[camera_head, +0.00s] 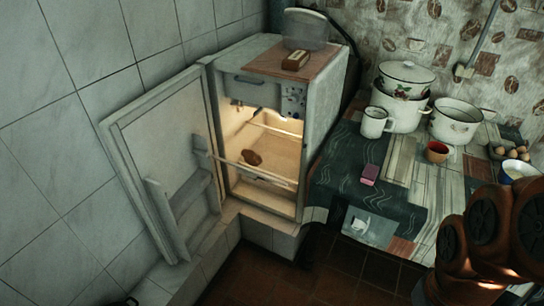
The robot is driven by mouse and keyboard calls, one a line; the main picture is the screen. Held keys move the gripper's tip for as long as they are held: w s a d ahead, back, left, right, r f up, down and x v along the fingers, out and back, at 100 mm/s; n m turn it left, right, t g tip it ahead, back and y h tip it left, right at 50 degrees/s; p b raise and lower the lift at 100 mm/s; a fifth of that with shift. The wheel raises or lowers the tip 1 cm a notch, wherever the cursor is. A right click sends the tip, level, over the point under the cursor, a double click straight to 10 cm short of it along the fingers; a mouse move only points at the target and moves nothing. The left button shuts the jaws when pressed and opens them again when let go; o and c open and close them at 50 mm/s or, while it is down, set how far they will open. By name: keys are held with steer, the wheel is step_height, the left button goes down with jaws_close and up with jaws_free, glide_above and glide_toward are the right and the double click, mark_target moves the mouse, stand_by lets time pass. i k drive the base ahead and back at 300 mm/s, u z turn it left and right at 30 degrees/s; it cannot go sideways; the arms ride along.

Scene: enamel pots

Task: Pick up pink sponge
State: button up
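The pink sponge (370,174) is a small pink block with a darker side. It lies on the dark patterned cloth (346,190) near the front left part of the counter. Nothing touches it. An orange-brown arm of mine, with dark round joints, shows at the lower right, to the right of the sponge and apart from it. My gripper is not clearly visible in this view.
An open fridge (325,118) stands left of the counter, its door (165,160) swung left. A white mug (376,123), stacked enamel pots (403,110), another pot (454,121), a red cup (437,152) and eggs (513,153) stand behind and right of the sponge.

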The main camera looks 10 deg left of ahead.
mark_target(369, 175)
steer(key=z, duration=1.5)
steer(key=i, duration=1.05)
steer(key=u, duration=3.4)
